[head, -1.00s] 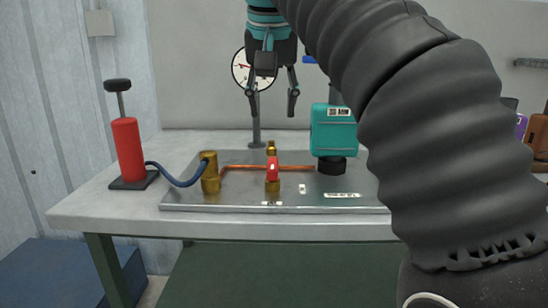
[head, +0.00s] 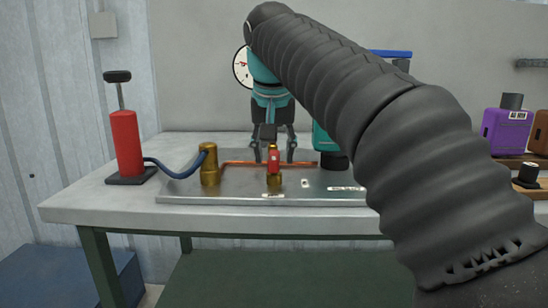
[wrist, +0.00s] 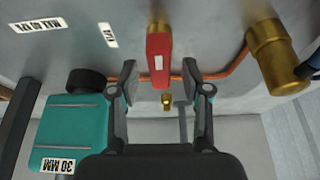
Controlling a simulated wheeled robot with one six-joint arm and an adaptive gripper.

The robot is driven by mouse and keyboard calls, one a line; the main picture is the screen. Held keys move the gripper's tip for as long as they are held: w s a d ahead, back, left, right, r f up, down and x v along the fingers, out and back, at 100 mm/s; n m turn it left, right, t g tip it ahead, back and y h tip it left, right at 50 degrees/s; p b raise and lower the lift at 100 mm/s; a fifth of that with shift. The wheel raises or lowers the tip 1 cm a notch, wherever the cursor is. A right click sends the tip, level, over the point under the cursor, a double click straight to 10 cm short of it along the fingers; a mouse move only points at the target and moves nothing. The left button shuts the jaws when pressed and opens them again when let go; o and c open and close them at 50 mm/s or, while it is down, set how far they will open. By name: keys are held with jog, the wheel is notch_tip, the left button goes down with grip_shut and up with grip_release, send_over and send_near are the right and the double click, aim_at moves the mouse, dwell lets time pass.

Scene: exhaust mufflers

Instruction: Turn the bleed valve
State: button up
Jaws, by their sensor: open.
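The bleed valve has a red lever handle (head: 274,158) on a brass body (head: 274,180), set on the metal plate (head: 235,184) on the bench. In the wrist view the red handle (wrist: 160,60) shows between and beyond the fingers. My gripper (head: 274,160) is open and points down just behind the valve in the head view. In the wrist view its fingers (wrist: 162,70) stand on either side of the handle's line, with clear gaps on both sides. I cannot tell how far the fingertips are from the handle in depth.
A copper pipe (head: 238,163) runs across the plate from a brass fitting (head: 209,165). A blue hose joins that fitting to a red hand pump (head: 126,142) at the left. A teal block (wrist: 75,125) marked 30 MM stands beside the gripper. A purple block (head: 504,130) stands at right.

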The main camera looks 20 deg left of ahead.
jog(key=shift+f, duration=0.15)
grip_shut()
